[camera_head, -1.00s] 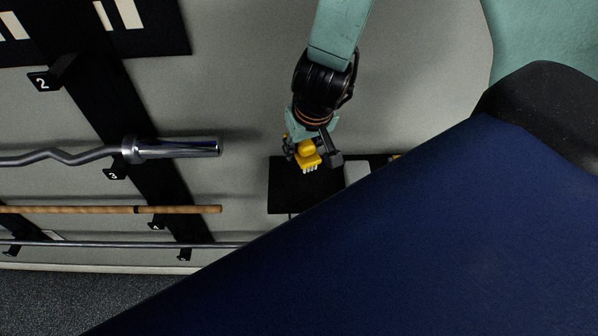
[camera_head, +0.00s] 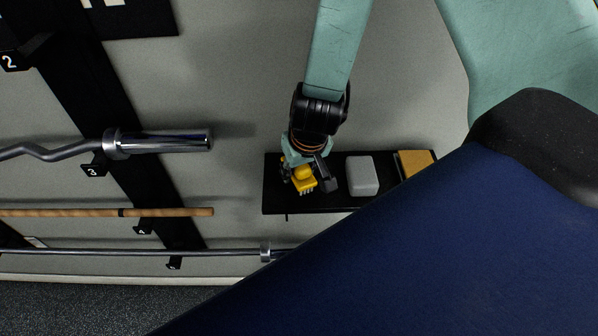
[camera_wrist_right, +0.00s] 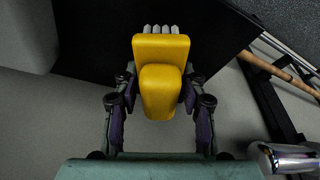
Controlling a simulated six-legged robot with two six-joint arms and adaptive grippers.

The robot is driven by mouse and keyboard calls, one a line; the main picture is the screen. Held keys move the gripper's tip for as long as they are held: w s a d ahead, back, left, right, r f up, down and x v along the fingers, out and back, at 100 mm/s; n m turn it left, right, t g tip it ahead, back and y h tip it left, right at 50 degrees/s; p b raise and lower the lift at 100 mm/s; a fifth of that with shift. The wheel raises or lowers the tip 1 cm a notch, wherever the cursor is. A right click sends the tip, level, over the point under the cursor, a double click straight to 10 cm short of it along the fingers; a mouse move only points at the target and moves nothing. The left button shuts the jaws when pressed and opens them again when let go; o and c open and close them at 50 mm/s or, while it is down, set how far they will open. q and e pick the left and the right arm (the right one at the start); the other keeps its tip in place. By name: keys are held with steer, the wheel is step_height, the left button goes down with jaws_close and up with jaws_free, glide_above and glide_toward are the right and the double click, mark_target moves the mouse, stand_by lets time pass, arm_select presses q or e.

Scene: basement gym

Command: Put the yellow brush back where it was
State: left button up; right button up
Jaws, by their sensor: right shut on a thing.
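The yellow brush (camera_head: 304,181) has a yellow body and handle with pale bristles. My right gripper (camera_head: 308,177) is shut on it, and the brush appears over the left part of a black shelf (camera_head: 275,200) in the head view. In the right wrist view the brush (camera_wrist_right: 161,75) sits between the two fingers of the gripper (camera_wrist_right: 158,95), its bristles pointing away towards the black shelf surface (camera_wrist_right: 130,30). I cannot tell whether the bristles touch the shelf. My left gripper is not in view.
A light grey block (camera_head: 362,176) and a tan-yellow item (camera_head: 415,163) are on the shelf, right of the brush. A blue padded surface (camera_head: 400,260) covers the lower right and hides the shelf's corner. Metal bars (camera_head: 165,142) and a wooden bar (camera_head: 90,212) hang on a rack at left.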

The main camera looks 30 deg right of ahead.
mark_target(306, 182)
steer(key=shift+s+d, duration=0.1)
steer(key=shift+d, duration=0.05)
steer(key=shift+s, duration=0.1)
steer(key=shift+s+a, duration=0.25)
steer(key=shift+a, duration=0.05)
steer(key=o, duration=0.7)
steer(key=shift+a, duration=0.1)
steer(key=shift+c, duration=0.2)
steer(key=o, duration=0.4)
steer(key=shift+w+d+f, duration=0.25)
steer(key=shift+w+d, duration=0.05)
steer(key=shift+w, duration=0.05)
steer(key=shift+o, duration=0.2)
steer(key=shift+s+a+r, duration=0.15)
steer(key=shift+s+r, duration=0.05)
steer(key=shift+s, duration=0.05)
steer(key=shift+a+r, duration=0.1)
steer(key=shift+r, duration=0.3)
arm_select(q)
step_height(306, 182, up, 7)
steer(key=p, duration=0.6)
steer(key=shift+p, duration=0.3)
arm_select(e)
steer(key=v, duration=1.1)
steer(key=shift+r, duration=0.3)
